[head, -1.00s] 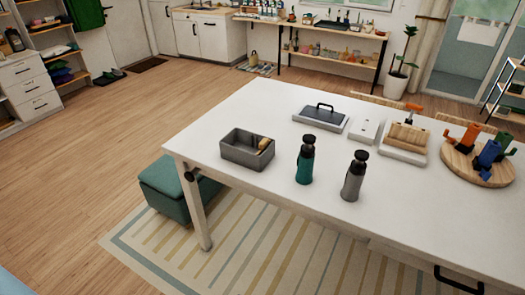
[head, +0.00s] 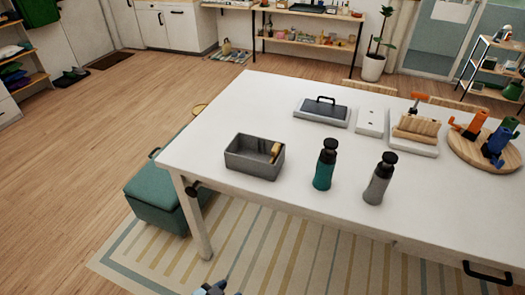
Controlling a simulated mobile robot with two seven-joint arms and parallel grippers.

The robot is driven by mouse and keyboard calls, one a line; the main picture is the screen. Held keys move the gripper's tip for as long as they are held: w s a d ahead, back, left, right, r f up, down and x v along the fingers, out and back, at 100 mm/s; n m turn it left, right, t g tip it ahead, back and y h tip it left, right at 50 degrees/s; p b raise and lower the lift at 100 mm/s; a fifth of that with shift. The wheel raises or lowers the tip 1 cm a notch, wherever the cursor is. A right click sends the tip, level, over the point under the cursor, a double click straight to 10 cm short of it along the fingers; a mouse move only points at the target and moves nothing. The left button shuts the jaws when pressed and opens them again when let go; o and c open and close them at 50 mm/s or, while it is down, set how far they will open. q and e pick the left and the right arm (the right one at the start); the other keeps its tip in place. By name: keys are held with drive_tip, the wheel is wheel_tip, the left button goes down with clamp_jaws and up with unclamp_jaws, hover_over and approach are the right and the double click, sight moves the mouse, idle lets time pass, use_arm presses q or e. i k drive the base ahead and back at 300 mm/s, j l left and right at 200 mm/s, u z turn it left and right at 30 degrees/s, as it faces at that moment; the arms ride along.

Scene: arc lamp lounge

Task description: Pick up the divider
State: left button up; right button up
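A grey open-topped bin (head: 254,168) stands on the near left part of the white table (head: 290,100). A small tan wooden-looking piece (head: 276,152) shows inside it at its right end. I cannot tell for sure whether that piece is the divider; the bin's walls hide the lower inside. A small blue and dark part, seemingly my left gripper (head: 215,288), just shows at the bottom edge, below and apart from the table. Its fingers are cut off, so open or shut cannot be told. My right gripper is not in view.
A teal bottle (head: 324,168) and a grey bottle (head: 379,182) stand right of the bin. Behind are a lidded tray (head: 322,112), a white box (head: 371,121), a wooden block rack (head: 416,128) and a round board (head: 485,152). A green ottoman (head: 155,203) sits by the table's left end.

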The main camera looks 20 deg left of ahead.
sight(276, 150)
drive_tip(key=i+j, duration=0.1)
drive_tip(key=j, duration=0.45)
drive_tip(key=i+j, duration=0.1)
drive_tip(key=j, duration=0.45)
drive_tip(key=i+j, duration=0.1)
drive_tip(key=j, duration=0.45)
drive_tip(key=j+z, duration=0.1)
drive_tip(key=j, duration=0.45)
drive_tip(key=i, duration=0.05)
